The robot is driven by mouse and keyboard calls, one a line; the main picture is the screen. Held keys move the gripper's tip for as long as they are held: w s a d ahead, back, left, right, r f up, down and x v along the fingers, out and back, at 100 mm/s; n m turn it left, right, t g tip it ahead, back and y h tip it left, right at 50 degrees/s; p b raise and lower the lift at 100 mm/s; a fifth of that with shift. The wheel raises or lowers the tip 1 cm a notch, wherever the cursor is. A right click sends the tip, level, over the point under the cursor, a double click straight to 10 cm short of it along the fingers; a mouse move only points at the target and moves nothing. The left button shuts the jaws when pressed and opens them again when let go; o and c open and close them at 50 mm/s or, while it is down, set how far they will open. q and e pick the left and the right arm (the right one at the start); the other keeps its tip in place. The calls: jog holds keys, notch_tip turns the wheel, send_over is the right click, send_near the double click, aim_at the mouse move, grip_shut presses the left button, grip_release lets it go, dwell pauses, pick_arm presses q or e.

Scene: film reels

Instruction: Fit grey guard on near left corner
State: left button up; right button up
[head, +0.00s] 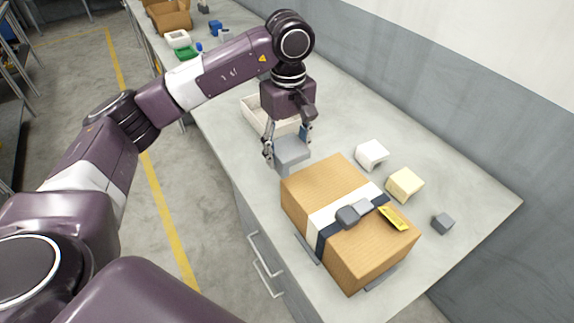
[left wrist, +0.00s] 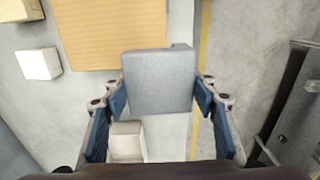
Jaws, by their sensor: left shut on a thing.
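A grey guard (head: 292,152) is held between the fingers of my left gripper (head: 287,146), just off the far left end of the wooden-coloured box (head: 320,185). In the left wrist view the guard (left wrist: 158,82) sits between the two blue finger pads, and its upper edge overlaps the edge of the box (left wrist: 110,30). I cannot tell whether it touches the box. The box has a white band, a dark strap, a grey buckle (head: 348,214) and a yellow tag (head: 393,218) on top. My right gripper is not in view.
A white guard (head: 371,153), a cream guard (head: 404,183) and a small grey block (head: 442,222) lie right of the box. A pale tray (head: 256,117) stands behind my gripper. Grey pieces flank the box's base. The bench's right end (head: 480,205) is clear.

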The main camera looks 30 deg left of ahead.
pick_arm(q)
jog(key=shift+f, duration=0.8)
notch_tip(320, 180, down, 3)
jog(key=shift+f+p, duration=0.2)
jog(key=shift+p, duration=0.45)
jog(key=shift+f, duration=0.5)
jog(key=shift+f+b, duration=0.65)
jog(key=shift+b, duration=0.1)
jog(key=shift+r, duration=0.1)
jog(key=o, duration=1.1)
jog(key=shift+o, duration=0.2)
